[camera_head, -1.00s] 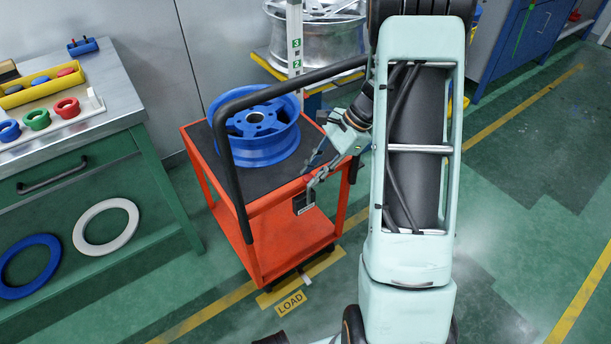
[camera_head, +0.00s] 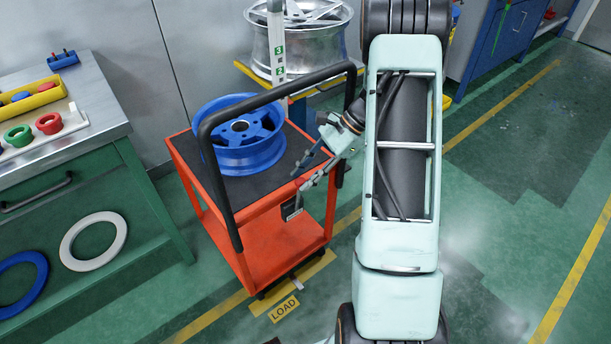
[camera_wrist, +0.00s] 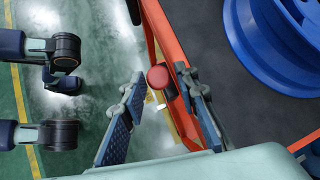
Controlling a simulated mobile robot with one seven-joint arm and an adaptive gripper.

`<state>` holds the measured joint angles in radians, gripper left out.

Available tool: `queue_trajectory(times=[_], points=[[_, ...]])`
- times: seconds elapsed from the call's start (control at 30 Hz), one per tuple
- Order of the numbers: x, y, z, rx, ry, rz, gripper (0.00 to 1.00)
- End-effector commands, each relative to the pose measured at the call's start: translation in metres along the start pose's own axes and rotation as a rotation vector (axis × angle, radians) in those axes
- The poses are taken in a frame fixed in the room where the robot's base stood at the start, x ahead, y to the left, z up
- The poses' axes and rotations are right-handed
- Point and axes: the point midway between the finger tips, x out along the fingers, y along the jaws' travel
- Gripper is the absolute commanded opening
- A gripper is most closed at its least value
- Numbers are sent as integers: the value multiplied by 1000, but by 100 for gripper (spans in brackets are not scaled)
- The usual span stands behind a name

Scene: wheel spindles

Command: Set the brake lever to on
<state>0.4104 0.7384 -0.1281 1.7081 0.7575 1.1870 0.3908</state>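An orange-red cart (camera_head: 264,247) stands at the middle left with a black push handle. My gripper (camera_head: 300,179) is open at that corner. In the wrist view, its two fingers are spread on either side of the knob, with visible gaps. The lever's shaft and its on or off setting cannot be made out; the head view does not show the knob clearly.
A blue wheel (camera_head: 242,140) lies on the cart's dark top. The push handle (camera_head: 219,190) rises close to my gripper. A green workbench (camera_head: 150,190) with coloured rings stands left. A silver wheel (camera_head: 297,42) is behind. A yellow LOAD mark (camera_head: 285,308) lies on the floor.

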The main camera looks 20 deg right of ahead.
Motion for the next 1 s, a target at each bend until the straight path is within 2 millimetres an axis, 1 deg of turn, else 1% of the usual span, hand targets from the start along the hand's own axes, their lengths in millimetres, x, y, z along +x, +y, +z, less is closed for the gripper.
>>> queue_trajectory(times=[0.07,0.33,0.47,0.57,0.8,0.9,1.0], points=[[0,0,0,0,0,1,37],[0,2,-1,1,1,3,37],[-10,1,-1,1,2,1,37],[-27,1,-1,1,3,1,37],[-79,0,-2,1,4,-1,37],[-97,0,-1,0,3,0,37],[-110,0,-1,0,2,1,37]])
